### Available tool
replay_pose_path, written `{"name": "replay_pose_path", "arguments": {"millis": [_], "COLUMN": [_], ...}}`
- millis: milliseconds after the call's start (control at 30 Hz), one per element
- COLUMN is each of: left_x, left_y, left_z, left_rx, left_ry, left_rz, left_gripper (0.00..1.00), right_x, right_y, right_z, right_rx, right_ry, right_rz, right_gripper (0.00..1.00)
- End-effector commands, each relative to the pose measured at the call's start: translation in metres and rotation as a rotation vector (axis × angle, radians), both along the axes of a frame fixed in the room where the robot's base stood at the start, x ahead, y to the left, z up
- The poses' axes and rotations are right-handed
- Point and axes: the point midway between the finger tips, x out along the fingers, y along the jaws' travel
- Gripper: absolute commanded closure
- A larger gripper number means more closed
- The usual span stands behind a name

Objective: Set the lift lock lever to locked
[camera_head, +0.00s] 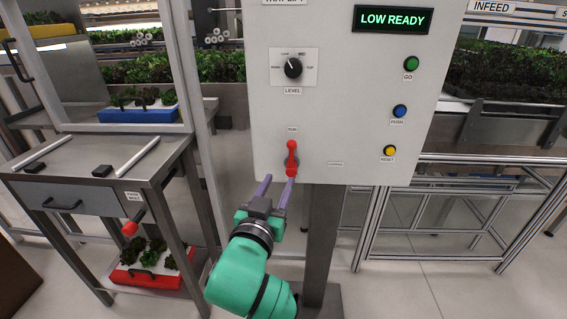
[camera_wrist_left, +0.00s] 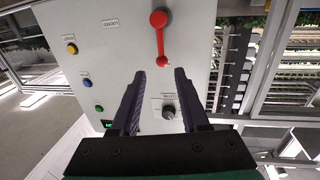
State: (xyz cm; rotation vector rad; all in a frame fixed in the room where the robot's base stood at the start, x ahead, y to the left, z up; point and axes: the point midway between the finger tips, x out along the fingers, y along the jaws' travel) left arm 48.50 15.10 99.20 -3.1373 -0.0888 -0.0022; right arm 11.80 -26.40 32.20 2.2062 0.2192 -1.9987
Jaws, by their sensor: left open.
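The lift lock lever (camera_head: 291,158) is a red handle low on the white control panel. It points straight up toward the RUN label (camera_head: 292,128); the LOCKED label (camera_head: 336,164) is off to its right. My left gripper (camera_head: 277,181) is open and empty, just below and left of the lever in the head view. In the left wrist view the panel appears upside down; the lever (camera_wrist_left: 159,40) lies ahead of the open left gripper (camera_wrist_left: 160,73), its free end near the gap between the fingertips. Contact cannot be told. My right gripper is not in view.
The panel also has a black level dial (camera_head: 292,68), green (camera_head: 411,63), blue (camera_head: 400,111) and yellow (camera_head: 390,151) buttons, and a display (camera_head: 392,19) reading LOW READY. A metal table (camera_head: 90,160) stands left; a red tray (camera_head: 150,277) of lettuce sits beneath it.

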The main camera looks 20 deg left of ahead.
Motion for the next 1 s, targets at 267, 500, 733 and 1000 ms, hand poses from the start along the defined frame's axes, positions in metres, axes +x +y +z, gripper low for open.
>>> {"name": "replay_pose_path", "arguments": {"millis": [267,500,733,1000], "left_x": [0.067,0.123,0.139,0.139], "left_y": [0.003,0.006,0.007,0.007], "left_z": [0.004,0.002,0.001,0.000], "left_rx": [0.004,0.003,0.001,0.001], "left_ry": [0.000,0.002,0.002,0.002], "left_rz": [-0.002,-0.002,-0.002,-0.003], "left_gripper": [0.55,0.55,0.55,0.97], "right_x": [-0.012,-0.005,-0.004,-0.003], "right_y": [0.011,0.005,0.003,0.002], "right_z": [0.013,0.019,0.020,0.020], "right_rx": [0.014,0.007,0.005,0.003], "right_ry": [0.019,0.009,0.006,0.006], "right_rz": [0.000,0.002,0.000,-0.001], "right_gripper": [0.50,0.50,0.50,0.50]}}
